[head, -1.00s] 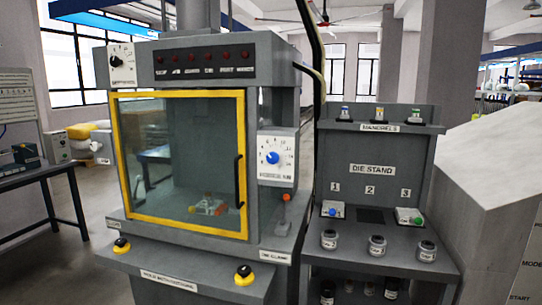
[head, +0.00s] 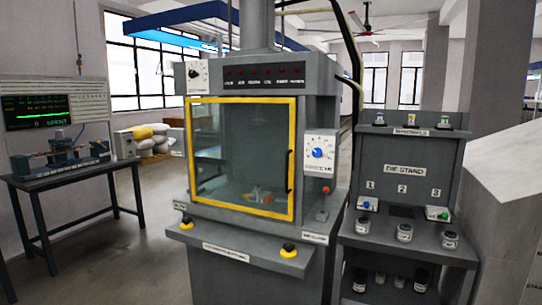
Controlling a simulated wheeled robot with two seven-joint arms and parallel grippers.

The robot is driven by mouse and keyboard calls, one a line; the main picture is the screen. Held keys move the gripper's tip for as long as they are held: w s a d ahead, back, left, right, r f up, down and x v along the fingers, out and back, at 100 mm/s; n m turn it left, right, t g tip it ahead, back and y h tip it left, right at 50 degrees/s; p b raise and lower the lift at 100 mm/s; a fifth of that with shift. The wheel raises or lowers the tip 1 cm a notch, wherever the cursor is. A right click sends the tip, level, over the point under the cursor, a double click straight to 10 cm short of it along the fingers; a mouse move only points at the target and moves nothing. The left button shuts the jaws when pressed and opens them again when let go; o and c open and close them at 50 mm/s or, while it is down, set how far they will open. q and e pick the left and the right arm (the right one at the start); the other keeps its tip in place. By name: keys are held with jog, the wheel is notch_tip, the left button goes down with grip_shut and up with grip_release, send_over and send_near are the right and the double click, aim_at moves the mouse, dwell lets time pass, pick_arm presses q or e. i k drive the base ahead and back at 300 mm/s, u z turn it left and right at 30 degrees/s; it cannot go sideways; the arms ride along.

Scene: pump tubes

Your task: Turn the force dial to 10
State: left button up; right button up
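The force dial is the blue knob (head: 317,153) on a white scale plate (head: 320,143) on the right front of the grey press (head: 262,235). The numbers and the pointer are too small to read surely. A second, dark knob (head: 193,73) sits on a white plate at the press's upper left. The yellow-framed door (head: 292,160) of the press is closed. Neither of my grippers shows in the head view.
A die stand (head: 405,170) with several small jars stands right of the press. A dark table (head: 75,178) with a test rig and a green-lit screen (head: 38,112) stands at the left. A pale slanted block (head: 510,180) fills the right edge. Floor is open between table and press.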

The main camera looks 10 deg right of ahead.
aim_at(317, 151)
jog(key=u, duration=0.5)
jog(key=i, duration=1.2)
jog(key=z, duration=0.55)
